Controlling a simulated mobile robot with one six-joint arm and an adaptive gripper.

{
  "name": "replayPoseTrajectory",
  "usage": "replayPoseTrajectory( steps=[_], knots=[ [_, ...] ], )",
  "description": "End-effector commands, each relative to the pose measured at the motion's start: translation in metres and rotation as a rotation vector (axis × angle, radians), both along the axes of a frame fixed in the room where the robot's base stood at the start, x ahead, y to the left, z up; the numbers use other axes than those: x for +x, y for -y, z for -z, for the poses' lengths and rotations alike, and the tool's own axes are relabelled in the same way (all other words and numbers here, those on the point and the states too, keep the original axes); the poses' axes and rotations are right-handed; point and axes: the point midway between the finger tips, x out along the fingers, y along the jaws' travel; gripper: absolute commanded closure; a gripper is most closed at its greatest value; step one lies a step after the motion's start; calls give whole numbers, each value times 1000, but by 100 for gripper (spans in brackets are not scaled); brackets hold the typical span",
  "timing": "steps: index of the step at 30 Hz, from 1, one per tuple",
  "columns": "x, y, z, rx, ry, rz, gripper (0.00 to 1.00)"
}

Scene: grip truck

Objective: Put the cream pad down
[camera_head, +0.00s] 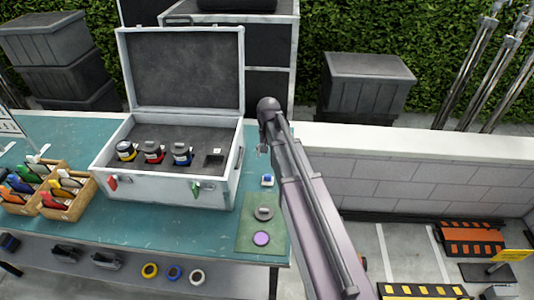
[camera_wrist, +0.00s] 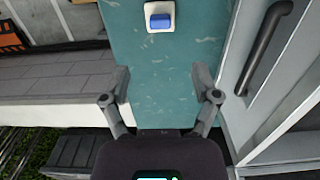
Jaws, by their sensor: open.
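A small cream pad (camera_head: 267,185) with a blue top piece lies on the teal table, just right of the open case and above the green mat. The cream pad also shows near the top of the wrist view (camera_wrist: 151,29). My gripper (camera_wrist: 162,88) is open with nothing between its fingers, over the bare teal table (camera_wrist: 165,105). The pad lies beyond the fingertips and apart from them. In the head view my arm covers most of the gripper.
A white case (camera_head: 150,186) with its lid up holds several coloured devices and stands left of the pad. A green mat (camera_head: 246,227) bears a grey disc (camera_head: 264,213) and a purple disc (camera_head: 261,238). Wooden boxes (camera_head: 66,207) with coloured items stand at left.

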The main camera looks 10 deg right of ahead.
Motion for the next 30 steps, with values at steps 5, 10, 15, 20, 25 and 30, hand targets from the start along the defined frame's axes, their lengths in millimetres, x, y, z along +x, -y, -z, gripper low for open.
replayPoseTrajectory(
  steps=[5,10,15,20,25,30],
  knots=[
    [-8,0,0,0,2,-10,21],
    [-43,-2,0,-1,13,-64,21],
    [-96,-4,0,-4,33,-157,21],
    [-141,-5,0,-9,51,-247,21],
    [-166,-6,0,-13,60,-305,21],
    [-168,-6,0,-13,64,-317,21]
  ],
)
